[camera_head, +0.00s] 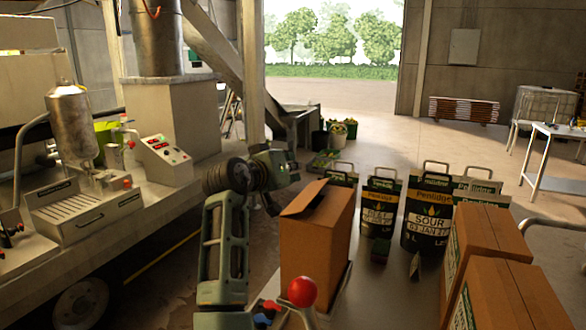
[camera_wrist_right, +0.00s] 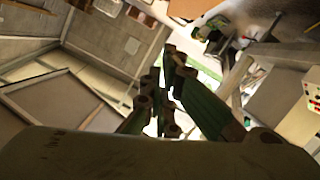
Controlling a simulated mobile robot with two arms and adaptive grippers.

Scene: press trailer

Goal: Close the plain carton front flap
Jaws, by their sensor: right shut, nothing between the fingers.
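The plain brown carton (camera_head: 322,240) stands upright on the table in the middle of the head view. A flap (camera_head: 304,198) at its top sticks up at a slant, not lying flat. My right gripper (camera_head: 286,178) is just beyond and to the left of the carton top, close to the flap; I cannot tell whether it touches. Its fingers are shut with nothing between them. My left gripper is not in view.
Black labelled bags (camera_head: 428,215) with handles stand right of the carton, and two brown cartons (camera_head: 485,240) are at the right edge. A red ball knob (camera_head: 301,291) is in front. A trailer bench with a control box (camera_head: 163,158) is at left.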

